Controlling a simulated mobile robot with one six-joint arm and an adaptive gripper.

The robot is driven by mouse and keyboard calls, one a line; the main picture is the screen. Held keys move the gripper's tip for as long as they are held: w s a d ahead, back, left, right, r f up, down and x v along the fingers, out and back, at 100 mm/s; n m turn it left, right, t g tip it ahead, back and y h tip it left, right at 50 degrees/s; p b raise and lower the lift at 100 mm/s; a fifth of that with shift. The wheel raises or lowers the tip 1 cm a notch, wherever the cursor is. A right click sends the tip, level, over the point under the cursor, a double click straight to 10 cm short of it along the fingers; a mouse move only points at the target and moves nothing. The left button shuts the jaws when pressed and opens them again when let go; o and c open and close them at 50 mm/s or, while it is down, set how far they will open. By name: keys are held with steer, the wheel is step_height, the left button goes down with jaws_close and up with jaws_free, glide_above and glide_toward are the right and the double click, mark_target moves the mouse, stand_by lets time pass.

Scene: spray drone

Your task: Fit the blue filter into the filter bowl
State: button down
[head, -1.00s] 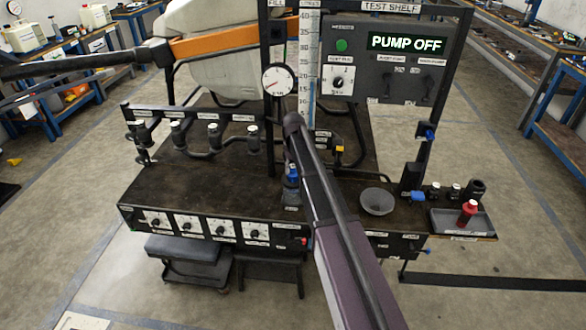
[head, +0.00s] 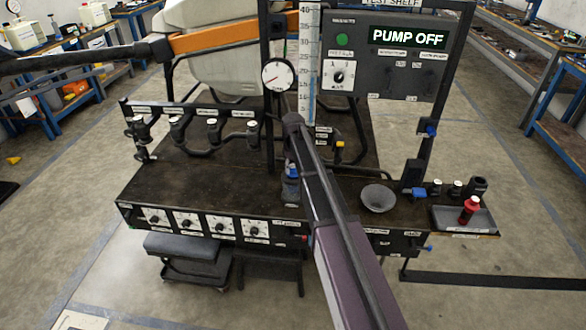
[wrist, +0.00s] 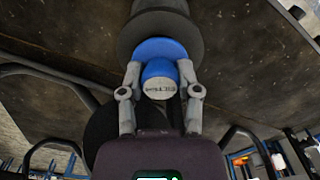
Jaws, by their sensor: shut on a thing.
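In the wrist view my gripper (wrist: 160,78) is shut on the blue filter (wrist: 158,50), with one finger on each side of it. Its labelled end faces the camera, and its wide blue flange lies on the far side. A dark grey stepped round body (wrist: 160,22), perhaps the filter bowl, lies just beyond the flange; I cannot tell whether they touch or how they fit. In the head view my arm hides the gripper. A blue item (head: 291,185) shows beside the arm on the bench; I cannot tell which part it is.
A grey round dish (head: 378,198) stands right of my arm on the dark bench (head: 190,185). A tray (head: 482,216) with a red bottle (head: 469,208) is at the right end. Valves (head: 212,132) line the left rear. The panel (head: 385,72) reads PUMP OFF.

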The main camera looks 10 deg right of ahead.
steer(key=shift+f+b, duration=0.35)
steer(key=shift+f, duration=0.05)
steer(key=shift+c, duration=1.1)
jaws_free()
steer(key=shift+r, duration=0.1)
step_height(320, 180, up, 16)
steer(key=p, duration=1.6)
steer(key=s+d+m, duration=0.1)
steer(key=s+m, duration=0.1)
steer(key=s, duration=2.7)
steer(key=shift+m, duration=0.3)
